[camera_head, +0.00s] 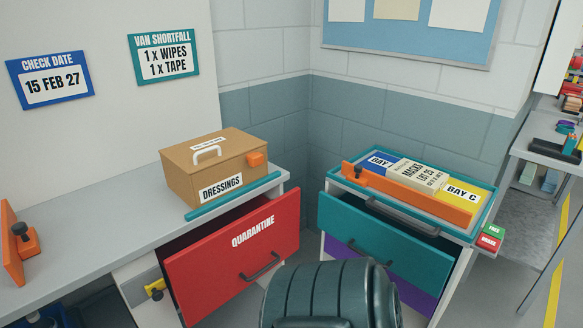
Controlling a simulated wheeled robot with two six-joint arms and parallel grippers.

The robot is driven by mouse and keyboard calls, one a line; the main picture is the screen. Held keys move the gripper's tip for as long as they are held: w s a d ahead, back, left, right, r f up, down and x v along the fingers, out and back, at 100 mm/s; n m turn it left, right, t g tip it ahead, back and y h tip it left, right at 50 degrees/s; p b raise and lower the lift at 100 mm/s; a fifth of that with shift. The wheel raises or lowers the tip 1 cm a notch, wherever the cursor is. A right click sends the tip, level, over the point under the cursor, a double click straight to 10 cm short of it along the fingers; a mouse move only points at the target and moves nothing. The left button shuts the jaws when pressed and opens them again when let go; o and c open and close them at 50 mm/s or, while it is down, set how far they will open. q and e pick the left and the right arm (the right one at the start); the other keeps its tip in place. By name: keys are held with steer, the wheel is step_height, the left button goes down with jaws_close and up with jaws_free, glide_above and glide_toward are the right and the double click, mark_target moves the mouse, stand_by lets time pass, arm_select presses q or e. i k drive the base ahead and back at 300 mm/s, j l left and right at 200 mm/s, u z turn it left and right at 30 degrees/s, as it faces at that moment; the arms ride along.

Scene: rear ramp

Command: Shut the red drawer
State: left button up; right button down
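The red drawer (225,262), labelled QUARANTINE, stands open under the grey worktop. Its front stands out from the cabinet, with a dark gap behind its top edge. It has a dark bar handle (260,267). Neither of my grippers is in view. The lower right of the drawer front meets a dark ribbed shape in the picture, and I cannot tell whether they touch.
The DRESSINGS box (220,165) sits on the worktop (95,228) above the drawer. A teal drawer (375,238) also stands open at the right, above a purple one (345,250). A rounded, dark ribbed shape (325,290) fills the bottom middle; what it is is unclear.

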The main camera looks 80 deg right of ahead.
mark_target(205, 267)
steer(key=z, duration=1.95)
